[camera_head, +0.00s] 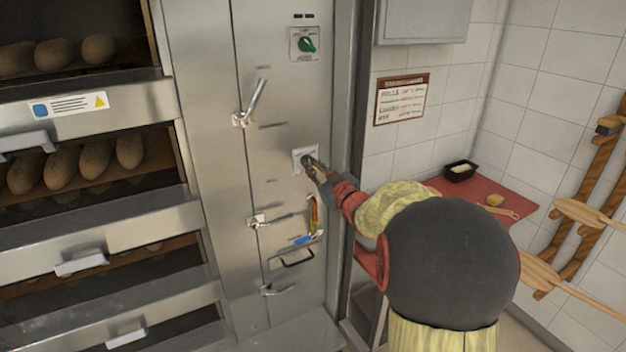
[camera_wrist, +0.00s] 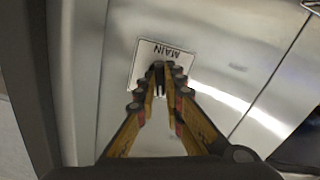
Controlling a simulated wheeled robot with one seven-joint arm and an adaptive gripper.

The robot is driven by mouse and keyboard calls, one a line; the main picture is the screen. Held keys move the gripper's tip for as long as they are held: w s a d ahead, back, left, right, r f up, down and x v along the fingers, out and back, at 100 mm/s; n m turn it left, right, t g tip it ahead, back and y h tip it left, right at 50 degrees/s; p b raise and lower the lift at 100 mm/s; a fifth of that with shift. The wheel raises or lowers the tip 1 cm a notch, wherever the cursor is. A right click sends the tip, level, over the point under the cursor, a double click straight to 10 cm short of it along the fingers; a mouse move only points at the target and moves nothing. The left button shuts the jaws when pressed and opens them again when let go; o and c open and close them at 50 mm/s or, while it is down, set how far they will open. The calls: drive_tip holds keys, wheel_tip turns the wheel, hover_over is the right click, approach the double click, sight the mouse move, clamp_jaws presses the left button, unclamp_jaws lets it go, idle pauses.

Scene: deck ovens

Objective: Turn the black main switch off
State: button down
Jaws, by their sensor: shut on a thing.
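The black main switch (camera_head: 307,159) sits on a pale square plate (camera_head: 298,163) on the steel oven front, right of the ovens. In the wrist view the plate reads "MAIN", upside down, and the dark switch (camera_wrist: 158,66) shows between the fingertips. My gripper (camera_head: 313,166) reaches in from the lower right and is shut on the switch. The fingers (camera_wrist: 162,80) hide most of it, so its exact angle is hard to tell.
A green rotary switch (camera_head: 306,44) is higher on the same panel. A red counter (camera_head: 470,195) stands to the right.

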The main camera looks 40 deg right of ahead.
drive_tip(key=n+b, duration=0.5)
drive_tip(key=shift+f, duration=0.1)
idle(0.4)
drive_tip(key=c, duration=1.9)
unclamp_jaws()
drive_tip(key=v, duration=1.2)
